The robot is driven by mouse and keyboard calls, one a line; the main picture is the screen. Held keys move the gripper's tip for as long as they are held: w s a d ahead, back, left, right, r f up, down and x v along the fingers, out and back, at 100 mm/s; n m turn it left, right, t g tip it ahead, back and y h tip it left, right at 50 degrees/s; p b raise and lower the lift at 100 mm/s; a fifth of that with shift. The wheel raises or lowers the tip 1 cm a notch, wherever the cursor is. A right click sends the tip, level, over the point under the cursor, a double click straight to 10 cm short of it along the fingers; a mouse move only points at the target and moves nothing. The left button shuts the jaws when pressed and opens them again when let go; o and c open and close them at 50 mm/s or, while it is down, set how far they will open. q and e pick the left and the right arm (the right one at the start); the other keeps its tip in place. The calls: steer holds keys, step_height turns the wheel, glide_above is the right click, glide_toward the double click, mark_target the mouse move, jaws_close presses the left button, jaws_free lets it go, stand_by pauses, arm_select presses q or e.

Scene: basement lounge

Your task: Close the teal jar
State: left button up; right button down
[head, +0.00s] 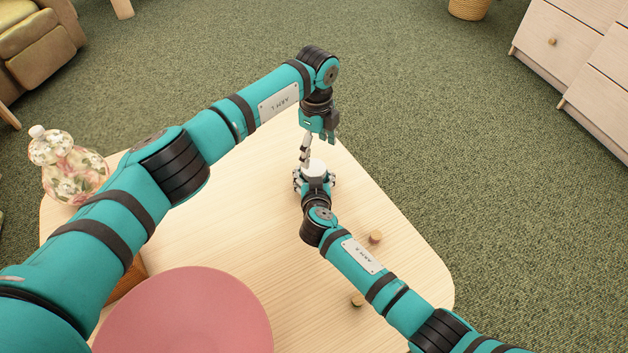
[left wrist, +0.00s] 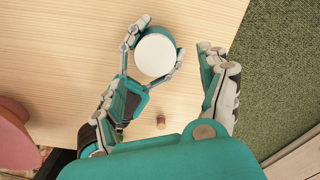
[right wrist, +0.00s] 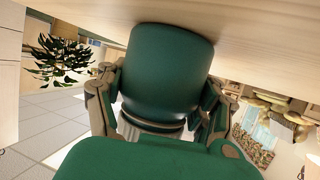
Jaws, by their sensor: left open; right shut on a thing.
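The teal jar (right wrist: 172,70) stands on the wooden table, its dark teal body between the fingers of my right gripper in the right wrist view. My right gripper (head: 315,182) is shut on it. A round white lid (left wrist: 155,55) covers its top and also shows in the head view (head: 315,167); I cannot tell how tightly it sits. My left gripper (head: 305,152) is open and points down just above the lid. In the head view the jar's body is mostly hidden by my right gripper.
Two small cork-like pieces (head: 375,237) (head: 357,300) lie to the right on the table (head: 240,225). A pink round piece (head: 185,318) is at the front, with a brown object (head: 127,280) beside it. A floral stoppered jar (head: 70,172) stands at the left corner.

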mark_target(314, 167)
arm_select(q)
steer(key=m, duration=0.1)
steer(key=r+m, duration=0.1)
steer(key=m, duration=0.2)
steer(key=shift+r, duration=0.3)
steer(key=m, duration=0.3)
steer(key=shift+s+a+r+m, duration=0.1)
steer(key=shift+a+r+m, duration=0.2)
steer(key=shift+m, duration=0.1)
steer(key=shift+f, duration=4)
